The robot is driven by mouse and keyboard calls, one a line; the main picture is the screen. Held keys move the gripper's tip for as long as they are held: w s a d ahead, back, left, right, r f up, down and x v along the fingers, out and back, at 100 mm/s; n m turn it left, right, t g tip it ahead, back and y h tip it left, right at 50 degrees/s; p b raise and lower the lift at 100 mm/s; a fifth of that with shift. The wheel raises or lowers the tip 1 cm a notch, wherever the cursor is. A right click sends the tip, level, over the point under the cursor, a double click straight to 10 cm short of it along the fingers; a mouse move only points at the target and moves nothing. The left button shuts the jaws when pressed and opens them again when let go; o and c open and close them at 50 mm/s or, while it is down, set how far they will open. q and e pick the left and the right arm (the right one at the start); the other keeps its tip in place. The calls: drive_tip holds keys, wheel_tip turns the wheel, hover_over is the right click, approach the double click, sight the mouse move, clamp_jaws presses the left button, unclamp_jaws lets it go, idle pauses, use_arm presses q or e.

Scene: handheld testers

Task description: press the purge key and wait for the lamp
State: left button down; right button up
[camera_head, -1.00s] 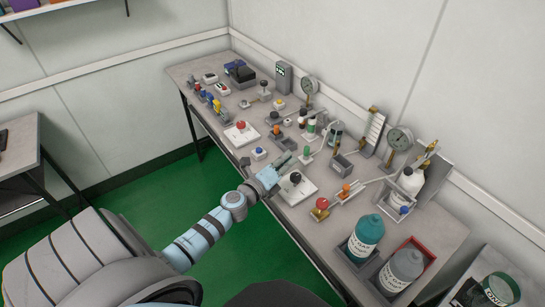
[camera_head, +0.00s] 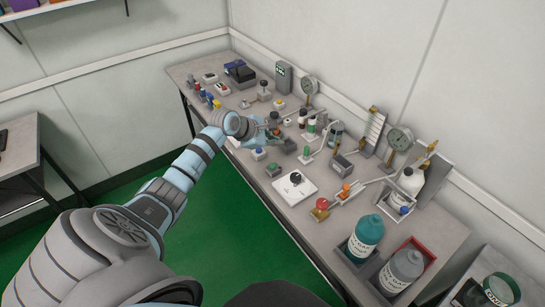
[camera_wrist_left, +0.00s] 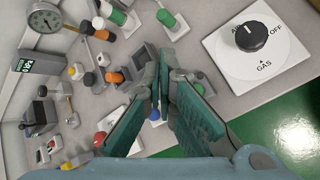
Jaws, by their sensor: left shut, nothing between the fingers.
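No key in view carries a readable purge label, and I cannot tell which fitting is the lamp. Small push keys stand along the front of the bench: a blue one (camera_head: 258,153) and a green one (camera_head: 273,169). In the left wrist view the blue key (camera_wrist_left: 155,115) shows partly between my fingers, and the green key (camera_wrist_left: 199,88) lies just right of them. My left gripper (camera_head: 287,146) is shut and empty, over the bench behind the blue key. Its teal fingers (camera_wrist_left: 160,75) meet near the tips in the left wrist view. My right gripper is out of view.
A white gas plate with a black knob (camera_head: 295,178) lies to the right. Gauges (camera_head: 399,138), bottles (camera_head: 365,238) and a small display box (camera_head: 283,77) stand on the crowded bench. A red button (camera_wrist_left: 100,138) is partly hidden by my arm in the head view.

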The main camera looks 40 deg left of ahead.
use_arm(q)
drive_tip(key=b, duration=0.5)
hover_over(274, 166)
wheel_tip(274, 166, down, 7)
drive_tip(key=shift+r, duration=0.2)
drive_tip(key=shift+f+b, duration=0.3)
drive_tip(key=shift+f, duration=0.2)
idle(0.4)
drive_tip(key=shift+f+b, duration=0.4)
drive_tip(key=shift+b, duration=0.1)
drive_tip(key=shift+s+f+b, duration=0.1)
drive_tip(key=shift+f+b, duration=0.4)
idle(0.4)
drive_tip(key=shift+r, duration=0.15)
drive_tip(key=shift+r+p, duration=0.7)
drive_tip(key=shift+r, duration=0.1)
